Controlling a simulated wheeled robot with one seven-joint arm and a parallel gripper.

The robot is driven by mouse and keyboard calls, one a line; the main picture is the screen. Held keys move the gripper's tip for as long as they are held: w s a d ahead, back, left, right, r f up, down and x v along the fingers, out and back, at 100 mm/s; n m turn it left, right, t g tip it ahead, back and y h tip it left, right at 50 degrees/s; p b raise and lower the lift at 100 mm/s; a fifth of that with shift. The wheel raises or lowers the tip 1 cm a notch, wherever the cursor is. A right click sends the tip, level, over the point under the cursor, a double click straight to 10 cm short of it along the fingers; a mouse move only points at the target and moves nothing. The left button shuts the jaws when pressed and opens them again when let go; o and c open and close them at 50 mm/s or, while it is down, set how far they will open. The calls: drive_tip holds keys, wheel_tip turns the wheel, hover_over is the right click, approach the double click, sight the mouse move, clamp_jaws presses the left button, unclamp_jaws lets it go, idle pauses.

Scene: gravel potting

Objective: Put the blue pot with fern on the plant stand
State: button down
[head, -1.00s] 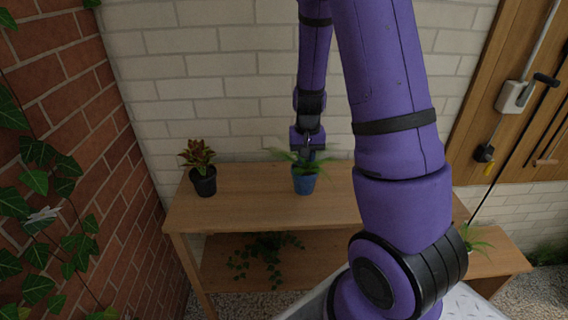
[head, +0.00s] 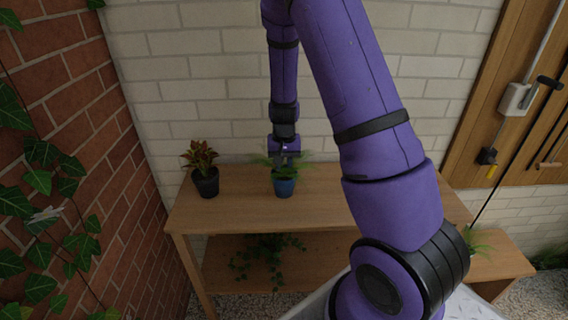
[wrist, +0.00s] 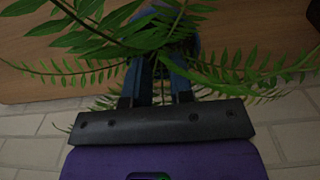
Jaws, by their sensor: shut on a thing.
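The blue pot (head: 284,187) with a green fern (head: 278,160) is over the wooden shelf unit's top board (head: 330,200), right of a dark pot. My gripper (head: 284,163) reaches down from behind and is shut on the blue pot near its rim. In the wrist view, the gripper's fingers (wrist: 158,80) go in among the fronds (wrist: 90,30), which hide most of the pot and the grip. I cannot tell whether the pot's base touches the board. Which piece is the plant stand is not clear; a lower wooden bench (head: 512,262) stands at the right.
A dark pot (head: 206,183) with a reddish plant stands on the left of the top board. A trailing plant (head: 268,256) is on the lower shelf. Another green plant (head: 478,242) is on the low bench. An ivy-covered brick wall (head: 80,140) closes off the left.

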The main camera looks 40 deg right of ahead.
drive_tip(key=shift+f, duration=0.1)
drive_tip(key=c, duration=1)
unclamp_jaws()
wheel_tip(320, 180, up, 12)
drive_tip(key=shift+s+r, duration=0.1)
drive_tip(key=shift+r, duration=0.15)
drive_tip(key=s+a+r+n+t+y, duration=0.1)
drive_tip(key=s+a+r+n, duration=0.1)
drive_tip(key=s+a+r, duration=0.35)
drive_tip(key=s+a+r+n+t, duration=0.1)
drive_tip(key=s+a+r+t, duration=0.15)
drive_tip(key=s+r, duration=0.55)
drive_tip(key=s+a+r+n+t, duration=0.1)
drive_tip(key=s+a+r+n, duration=0.1)
drive_tip(key=s, duration=0.4)
drive_tip(key=s+a+r+n+h, duration=0.1)
drive_tip(key=s+a+r, duration=0.2)
drive_tip(key=s+r, duration=0.2)
drive_tip(key=shift+s+n+t, duration=0.35)
drive_tip(key=shift+s+n, duration=0.05)
drive_tip(key=shift+s, duration=0.6)
